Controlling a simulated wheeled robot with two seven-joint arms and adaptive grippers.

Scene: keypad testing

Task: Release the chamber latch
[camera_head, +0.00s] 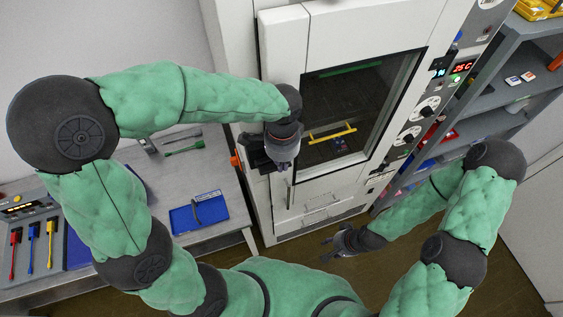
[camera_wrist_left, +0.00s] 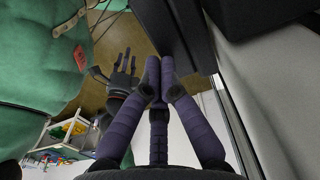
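The test chamber (camera_head: 405,18) is white, with a dark-framed window door that appears closed. A yellow bar (camera_head: 333,132) shows behind the glass. My left gripper (camera_head: 282,160) is at the door's left edge, beside a dark block (camera_head: 256,152) that may be the latch; the hand partly hides this area. In the left wrist view my left gripper (camera_wrist_left: 159,72) has its fingertips together, with nothing clearly between them. A dark edge (camera_wrist_left: 170,30) lies just beyond the tips. My right gripper (camera_head: 343,242) is open and empty, low in front of the chamber; it also shows in the left wrist view (camera_wrist_left: 125,68).
A grey bench (camera_head: 185,165) on the left carries a blue tray (camera_head: 200,212) and several coloured tools. Control dials (camera_head: 428,107) and a lit display (camera_head: 461,68) are right of the door. Grey shelves (camera_head: 490,118) stand further right. The floor before the chamber is clear.

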